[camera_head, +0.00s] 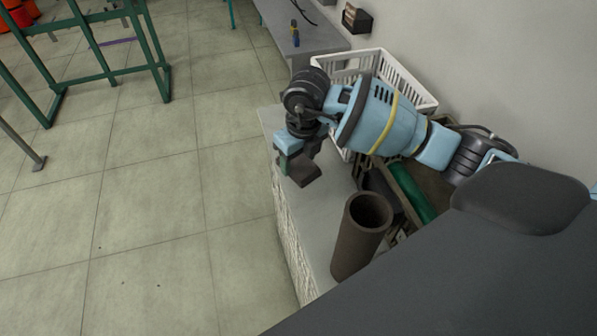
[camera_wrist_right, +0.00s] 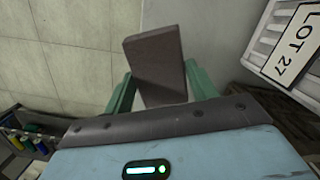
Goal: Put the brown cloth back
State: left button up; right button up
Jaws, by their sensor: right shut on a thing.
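The brown cloth (camera_head: 303,174) looks like a flat, stiff brown block. My right gripper (camera_head: 288,165) is shut on it, over the left edge of the grey worktop (camera_head: 329,216). In the right wrist view the cloth (camera_wrist_right: 156,62) stands between the two green fingers of the right gripper (camera_wrist_right: 160,88). Whether the cloth touches the worktop I cannot tell. My left gripper is not in view.
A white slatted basket (camera_head: 412,86) stands behind my right arm; its label (camera_wrist_right: 300,48) reads LOT 27. A brown open tube (camera_head: 353,245) stands upright at the worktop's front. A green roll (camera_head: 412,192) lies to its right.

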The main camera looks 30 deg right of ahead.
aim_at(300, 164)
notch_tip(300, 164, down, 4)
jog(key=shift+f, duration=0.45)
jog(key=shift+f, duration=0.2)
jog(key=o, duration=0.9)
jog(key=shift+o, duration=0.2)
jog(key=r, duration=0.4)
jog(key=s+r, duration=0.1)
jog(key=r, duration=0.7)
jog(key=shift+s+r+p, duration=0.2)
jog(key=shift+p, duration=0.15)
